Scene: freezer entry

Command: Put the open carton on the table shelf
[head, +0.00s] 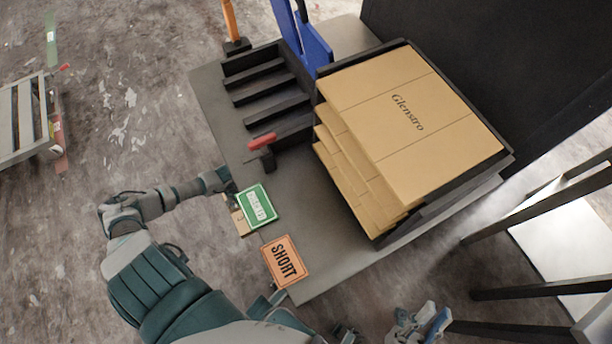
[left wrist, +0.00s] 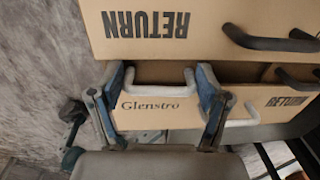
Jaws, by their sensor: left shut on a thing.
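In the left wrist view my left gripper (left wrist: 162,76) is shut, its two blue-grey fingers apart on either side of a pale bar on a tan carton (left wrist: 150,106) marked "Glenstro" and "RETURN". In the head view my left arm reaches the table's left edge, and its fingertips cannot be made out.
A black slotted rack (head: 262,85) and a red-handled item (head: 262,142) are on the table. Another carton marked "RETURN" (left wrist: 160,28) is above. A dark frame (head: 540,215) stands at right.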

